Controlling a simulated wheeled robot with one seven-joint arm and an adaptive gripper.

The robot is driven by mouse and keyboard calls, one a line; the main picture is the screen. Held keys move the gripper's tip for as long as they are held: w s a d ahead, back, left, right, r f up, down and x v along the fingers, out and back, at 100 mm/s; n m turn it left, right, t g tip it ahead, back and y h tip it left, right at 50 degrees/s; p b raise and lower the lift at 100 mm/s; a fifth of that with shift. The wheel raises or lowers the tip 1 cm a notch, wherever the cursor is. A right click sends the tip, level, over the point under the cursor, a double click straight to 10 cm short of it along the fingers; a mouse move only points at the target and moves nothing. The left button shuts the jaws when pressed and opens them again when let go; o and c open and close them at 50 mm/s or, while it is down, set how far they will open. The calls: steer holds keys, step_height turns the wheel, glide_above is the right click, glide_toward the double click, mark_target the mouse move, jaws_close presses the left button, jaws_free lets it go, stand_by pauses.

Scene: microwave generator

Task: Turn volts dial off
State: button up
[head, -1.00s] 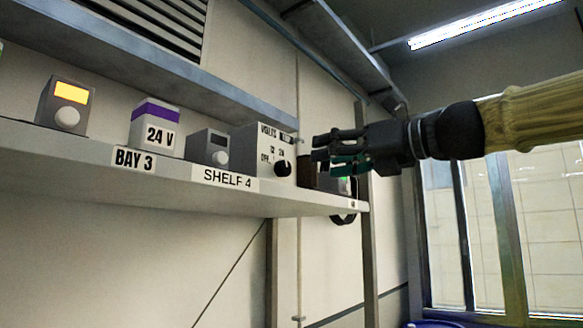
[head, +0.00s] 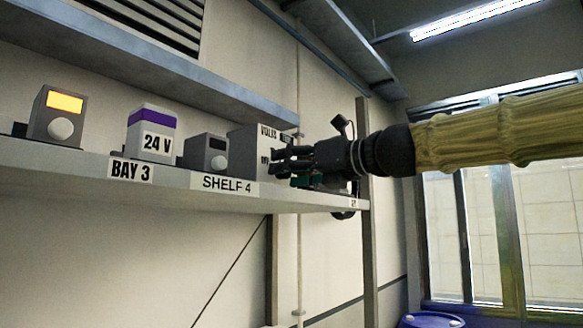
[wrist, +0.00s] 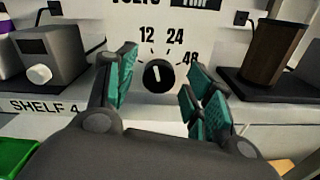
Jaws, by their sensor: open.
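The volts dial (wrist: 159,76) is a round black knob on a white box face marked VOLTS, with 12, 24 and 48 around it. Its white pointer line aims roughly upward, near the 12. My gripper (wrist: 163,78) is open, with teal-padded fingers on the left and right of the dial; I see no clear contact. The left finger covers the left part of the scale. In the head view, my gripper (head: 284,165) is in front of the white box (head: 245,143) and hides the dial.
The box stands on a shelf (head: 60,155) labelled SHELF 4. A small grey box with a white knob (wrist: 47,52) is to its left, and a brown cylinder on a dark base (wrist: 273,52) is to its right. A 24 V box (head: 152,135) stands further left.

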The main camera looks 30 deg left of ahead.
steer(key=c, duration=1)
steer(key=shift+n, duration=2.8)
steer(key=o, duration=1)
